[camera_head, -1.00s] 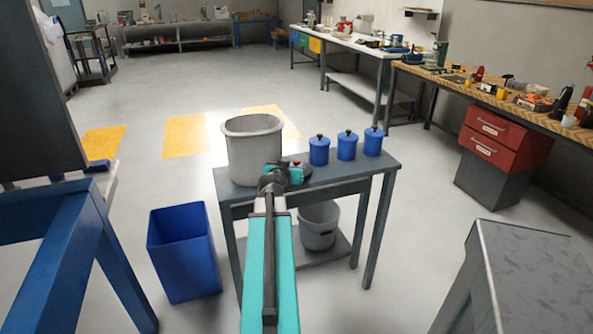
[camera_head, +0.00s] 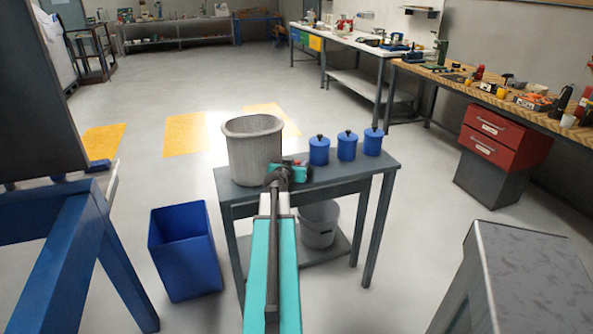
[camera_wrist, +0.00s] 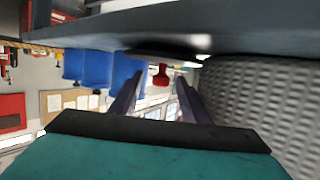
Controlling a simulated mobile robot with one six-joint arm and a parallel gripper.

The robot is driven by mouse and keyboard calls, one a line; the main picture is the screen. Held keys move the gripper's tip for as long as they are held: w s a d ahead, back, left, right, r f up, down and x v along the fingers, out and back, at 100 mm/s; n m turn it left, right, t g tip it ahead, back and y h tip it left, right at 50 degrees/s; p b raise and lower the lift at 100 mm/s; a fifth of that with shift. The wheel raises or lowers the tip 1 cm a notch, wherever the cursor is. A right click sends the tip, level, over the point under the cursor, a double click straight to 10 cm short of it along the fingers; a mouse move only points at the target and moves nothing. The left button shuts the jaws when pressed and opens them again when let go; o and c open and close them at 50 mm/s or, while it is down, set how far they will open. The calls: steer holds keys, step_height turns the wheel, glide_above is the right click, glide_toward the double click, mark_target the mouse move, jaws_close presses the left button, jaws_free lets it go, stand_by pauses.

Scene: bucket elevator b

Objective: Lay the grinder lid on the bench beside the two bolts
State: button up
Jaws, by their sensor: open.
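A dark flat disc with a red knob (camera_wrist: 161,76), which looks like the grinder lid, lies on the small grey table (camera_head: 345,176) between the ribbed grey bucket and the blue jars. The wrist view is upside down, with the tabletop above. My gripper (camera_wrist: 160,84) is open and low over the tabletop. The knob shows between its two fingertips; I cannot tell whether they are level with it. In the head view my wrist hides most of the disc. I cannot make out the two bolts or the grinder.
The ribbed bucket (camera_head: 252,150) stands close beside my gripper. Three blue lidded jars (camera_head: 347,147) stand to the right. A blue bin (camera_head: 183,252) is on the floor at left. A wooden bench (camera_head: 485,92) with many items runs along the right wall.

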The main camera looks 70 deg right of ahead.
mark_target(298, 161)
steer(key=shift+x, duration=0.9)
jaws_close()
steer(key=shift+r, duration=0.15)
steer(key=shift+s+r, duration=0.15)
step_height(298, 161, up, 11)
steer(key=s+d+b, duration=0.1)
steer(key=s+d, duration=0.2)
steer(key=s, duration=0.6)
steer(key=s+d+b, duration=0.1)
steer(key=s+d, duration=0.3)
steer(key=s, duration=0.5)
steer(key=shift+d, duration=0.3)
